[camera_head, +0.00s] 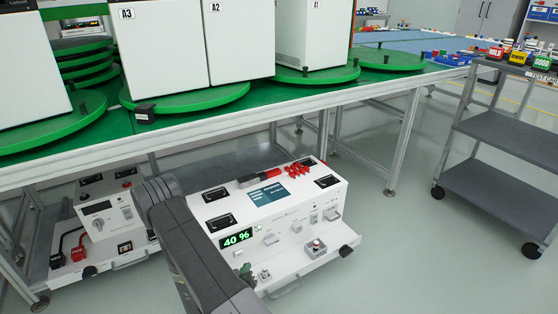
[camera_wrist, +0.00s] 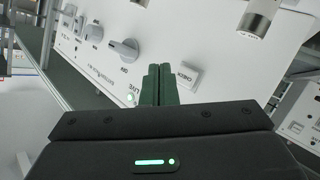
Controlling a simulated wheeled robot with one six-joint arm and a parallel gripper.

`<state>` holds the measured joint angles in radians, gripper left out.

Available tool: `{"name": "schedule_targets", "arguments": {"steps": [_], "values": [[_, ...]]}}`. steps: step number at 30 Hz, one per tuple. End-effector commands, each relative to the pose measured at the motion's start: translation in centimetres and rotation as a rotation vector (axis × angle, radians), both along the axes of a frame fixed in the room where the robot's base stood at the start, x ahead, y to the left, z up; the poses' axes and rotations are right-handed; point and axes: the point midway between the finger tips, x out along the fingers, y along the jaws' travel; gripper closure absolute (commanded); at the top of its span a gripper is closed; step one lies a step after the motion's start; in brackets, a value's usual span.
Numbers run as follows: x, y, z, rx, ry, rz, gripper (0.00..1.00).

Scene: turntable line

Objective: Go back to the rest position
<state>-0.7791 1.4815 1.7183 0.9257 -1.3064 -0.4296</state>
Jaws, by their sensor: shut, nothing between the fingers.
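My gripper (camera_wrist: 160,72) is shut in the wrist view. Its two dark green fingers are together with nothing between them. Whether the fingertips touch the panel cannot be told. In the head view my grey arm reaches down in front of the white test unit (camera_head: 290,212), which has a green "40 %" display (camera_head: 237,237). The arm hides part of the unit's left side.
A second white unit (camera_head: 105,215) stands on the left of the low shelf. Above is a green-topped bench (camera_head: 200,118) with green turntables (camera_head: 190,98) and white cabinets (camera_head: 240,40). A grey cart (camera_head: 500,130) stands right. The floor between is clear.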

Motion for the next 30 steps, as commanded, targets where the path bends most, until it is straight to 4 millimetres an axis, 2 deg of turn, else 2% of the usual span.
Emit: {"name": "schedule_targets", "arguments": {"steps": [1, 5, 6, 9, 16, 30], "values": [[-0.1, -0.1, 0.5, -0.002, 0.003, 0.001, 1.0], [-0.2, -0.2, 0.5, -0.003, 0.002, 0.002, 1.0], [-1.0, -0.7, -0.1, -0.006, 0.005, 0.002, 1.0], [-2.5, -1.6, -0.2, -0.007, 0.004, 0.003, 1.0], [-4.5, -3.0, -0.1, -0.004, 0.003, 0.002, 1.0], [-4.8, -3.2, 0.0, -0.002, 0.001, 0.001, 1.0]]}}
